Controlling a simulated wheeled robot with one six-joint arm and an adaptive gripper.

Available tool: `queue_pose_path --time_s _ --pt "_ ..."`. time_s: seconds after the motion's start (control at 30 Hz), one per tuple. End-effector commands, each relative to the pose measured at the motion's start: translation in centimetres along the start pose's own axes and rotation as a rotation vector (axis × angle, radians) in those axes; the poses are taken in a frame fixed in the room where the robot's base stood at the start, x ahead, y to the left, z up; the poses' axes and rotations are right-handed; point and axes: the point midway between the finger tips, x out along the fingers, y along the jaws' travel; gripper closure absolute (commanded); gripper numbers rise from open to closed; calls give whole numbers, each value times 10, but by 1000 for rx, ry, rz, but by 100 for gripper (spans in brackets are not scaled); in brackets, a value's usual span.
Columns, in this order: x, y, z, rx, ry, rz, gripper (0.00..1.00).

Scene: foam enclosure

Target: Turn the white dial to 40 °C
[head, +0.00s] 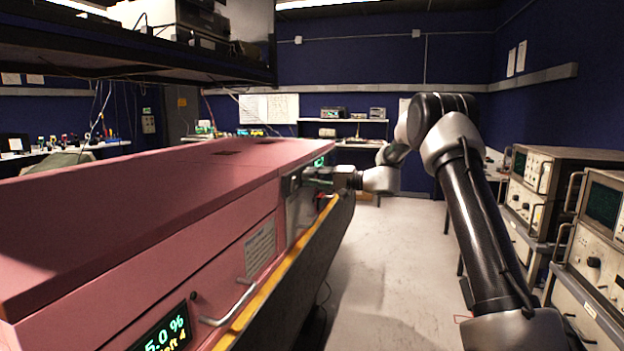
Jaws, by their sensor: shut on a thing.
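My gripper (314,180) is at the control panel (296,205) near the far end of the pink enclosure's front side. It is shut at the panel, on what appears to be the white dial. The dial itself is hidden by the fingers, so its pointer and setting cannot be read. A small display with green digits (319,161) sits just above the gripper. Its digits are too small to read.
The long pink foam enclosure (120,210) fills the left. A grey handle (230,305), a label and a lit display (162,334) are on its near front. A yellow edge (285,275) runs below. Instrument racks (590,230) stand right, with clear floor (390,260) between.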

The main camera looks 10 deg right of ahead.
Motion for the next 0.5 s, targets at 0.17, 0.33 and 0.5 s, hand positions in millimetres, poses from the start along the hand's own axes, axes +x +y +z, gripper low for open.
queue_pose_path --time_s 0.17,0.33,0.5 --pt "-1 1 0 57 1 1 100" --pt "-1 1 0 81 1 1 100" --pt "-1 1 0 87 1 1 100"
